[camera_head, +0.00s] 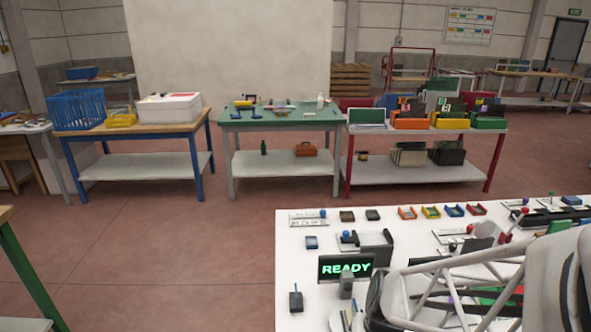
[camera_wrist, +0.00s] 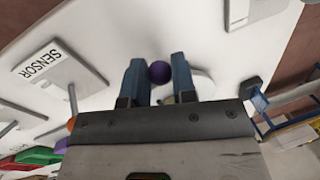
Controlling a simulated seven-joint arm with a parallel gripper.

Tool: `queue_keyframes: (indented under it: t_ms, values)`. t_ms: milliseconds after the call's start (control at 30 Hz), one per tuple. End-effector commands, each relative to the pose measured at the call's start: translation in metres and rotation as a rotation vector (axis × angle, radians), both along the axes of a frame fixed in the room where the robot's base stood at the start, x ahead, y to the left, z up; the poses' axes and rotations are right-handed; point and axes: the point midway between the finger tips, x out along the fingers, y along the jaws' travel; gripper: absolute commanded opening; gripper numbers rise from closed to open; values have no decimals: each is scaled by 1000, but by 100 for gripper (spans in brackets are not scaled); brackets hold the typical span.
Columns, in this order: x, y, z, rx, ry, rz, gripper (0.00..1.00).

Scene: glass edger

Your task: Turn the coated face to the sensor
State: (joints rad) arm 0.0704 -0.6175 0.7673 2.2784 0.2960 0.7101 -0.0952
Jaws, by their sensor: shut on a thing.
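In the wrist view my gripper (camera_wrist: 158,61) has its two blue fingers on either side of a purple ball-shaped knob (camera_wrist: 159,72), and it is shut on it. A pale rounded piece (camera_wrist: 201,84) shows beside the right finger; I cannot tell if it is joined to the knob. A grey plate marked SENSOR (camera_wrist: 58,78) lies on the white table to the left of the fingers, apart from them. No coated face can be made out. In the head view my arm covers the gripper's surroundings.
A thin rod (camera_wrist: 73,101) stands near the sensor plate. Workbenches stand far behind.

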Motion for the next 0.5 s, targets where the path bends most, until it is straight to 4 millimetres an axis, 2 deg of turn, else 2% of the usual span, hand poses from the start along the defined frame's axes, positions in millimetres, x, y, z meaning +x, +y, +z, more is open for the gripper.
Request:
queue_keyframes:
  t_ms: [500]
  values:
    - [0,12,0,0,1,-118,0]
